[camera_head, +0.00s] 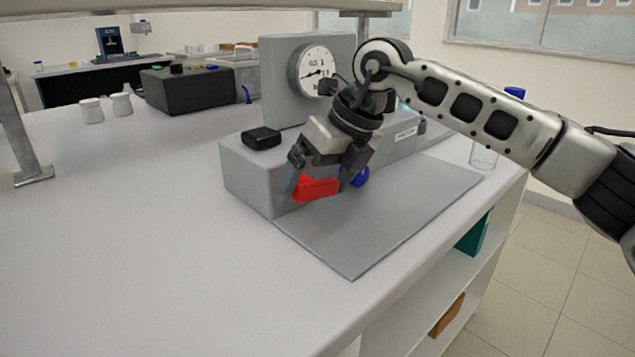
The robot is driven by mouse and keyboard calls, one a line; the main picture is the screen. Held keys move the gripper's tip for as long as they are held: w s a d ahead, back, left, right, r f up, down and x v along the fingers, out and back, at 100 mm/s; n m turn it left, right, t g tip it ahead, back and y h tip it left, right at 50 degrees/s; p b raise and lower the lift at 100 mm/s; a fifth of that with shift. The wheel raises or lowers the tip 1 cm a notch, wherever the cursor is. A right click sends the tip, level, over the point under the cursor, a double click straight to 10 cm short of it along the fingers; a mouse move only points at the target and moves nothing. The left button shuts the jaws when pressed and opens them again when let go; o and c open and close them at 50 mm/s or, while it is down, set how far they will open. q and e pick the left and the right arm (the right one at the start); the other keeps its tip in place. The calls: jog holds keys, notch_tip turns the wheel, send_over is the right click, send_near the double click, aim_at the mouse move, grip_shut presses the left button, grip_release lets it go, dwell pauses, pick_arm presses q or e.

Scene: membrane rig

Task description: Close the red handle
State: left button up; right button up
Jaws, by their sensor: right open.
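The red handle (316,188) is on the front face of the grey rig box (245,175), near its left end. My right gripper (317,190) reaches in from the right, pointing down, with its fingers spread on either side of the red handle. I cannot tell whether a finger touches the handle. A round blue knob (360,177) shows just right of the right finger, partly hidden by it. My left gripper is not in view.
A pressure gauge (314,66) stands on a grey panel above the rig. A black block (261,138) sits on top of the box. A grey mat (385,215) lies in front. A clear bottle (484,152) stands at the right edge.

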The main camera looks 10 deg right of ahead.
jog(key=c, duration=1)
